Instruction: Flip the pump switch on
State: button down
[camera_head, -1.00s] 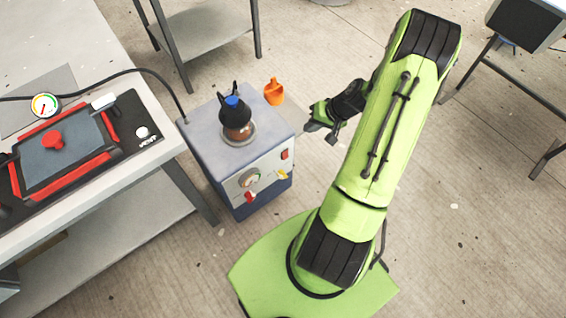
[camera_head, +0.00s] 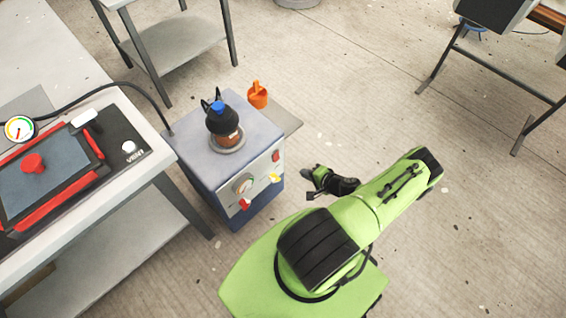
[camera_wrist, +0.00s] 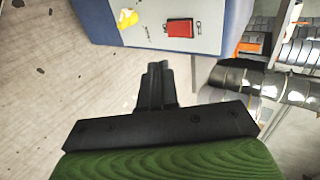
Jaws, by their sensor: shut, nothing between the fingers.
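The pump is a grey-blue box (camera_head: 192,150) with a white front panel. A small red switch (camera_head: 276,156) sits at the panel's upper right; it also shows as a red block in the wrist view (camera_wrist: 180,30). Which way it is set cannot be told. My gripper (camera_head: 310,184) is to the right of the panel, apart from it, at about the height of the yellow lever in the picture. In the wrist view its fingers (camera_wrist: 158,72) are shut and empty, pointing toward the panel, with the red switch beyond their tips and slightly right.
A yellow lever (camera_head: 275,177), a gauge (camera_head: 243,184) and a red valve handle (camera_head: 244,204) share the panel. A mould bench (camera_head: 140,176) stands left.

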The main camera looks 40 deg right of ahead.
aim_at(277, 158)
jog(key=w+r+b+x, duration=0.1)
jog(key=b+x, duration=0.3)
jog(key=x, duration=0.9)
jog(key=shift+w, duration=0.3)
jog(key=shift+a+r, duration=0.1)
jog(key=shift+r, duration=0.05)
jog(key=shift+w+r+p, duration=0.25)
jog(key=shift+r+p, duration=0.25)
jog(key=shift+r, duration=0.3)
